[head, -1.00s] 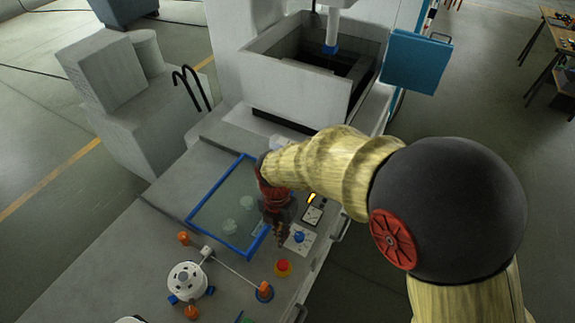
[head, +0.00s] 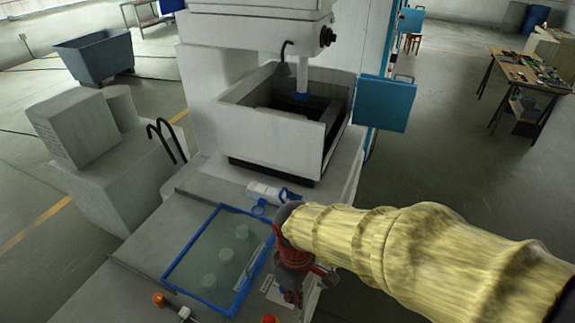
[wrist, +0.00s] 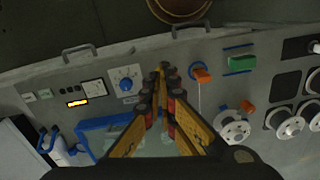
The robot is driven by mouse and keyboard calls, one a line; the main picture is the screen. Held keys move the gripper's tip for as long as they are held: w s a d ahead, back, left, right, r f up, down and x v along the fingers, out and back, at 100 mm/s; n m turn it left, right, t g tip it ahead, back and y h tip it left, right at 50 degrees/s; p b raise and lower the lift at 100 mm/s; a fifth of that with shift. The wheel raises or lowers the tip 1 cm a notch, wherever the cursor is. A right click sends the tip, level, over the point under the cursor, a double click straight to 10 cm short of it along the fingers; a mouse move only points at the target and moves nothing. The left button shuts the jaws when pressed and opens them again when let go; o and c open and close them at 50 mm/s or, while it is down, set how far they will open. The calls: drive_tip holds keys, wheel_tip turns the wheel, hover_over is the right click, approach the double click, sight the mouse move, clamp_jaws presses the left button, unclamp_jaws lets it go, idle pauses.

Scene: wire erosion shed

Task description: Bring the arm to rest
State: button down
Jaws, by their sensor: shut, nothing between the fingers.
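My gripper (head: 291,298) hangs over the worktop in the head view, just right of the blue-framed tray (head: 190,289), above a pale dial plate. My yellow-sleeved arm reaches in from the lower right. In the wrist view the two fingers of my gripper (wrist: 162,72) meet at their tips with nothing between them. Beyond the tips lies the grey worktop with a blue knob (wrist: 126,84). The tray holds clear round pieces (head: 226,256).
A white bottle with blue parts (head: 266,192) lies behind the tray, before the machine's open tank (head: 270,134). Open floor lies right of the worktop.

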drive_tip(key=s+d+r+m+t+b, duration=0.2)
drive_tip(key=d+m+b, duration=0.3)
drive_tip(key=d, duration=0.3)
drive_tip(key=s+d+r+m+t+b, duration=0.2)
drive_tip(key=d+m+t+b, duration=0.2)
drive_tip(key=d, duration=0.5)
drive_tip(key=m+b, duration=0.2)
drive_tip(key=shift+s+m+b, duration=0.3)
drive_tip(key=shift+s+b, duration=0.1)
drive_tip(key=shift+a+r, duration=0.1)
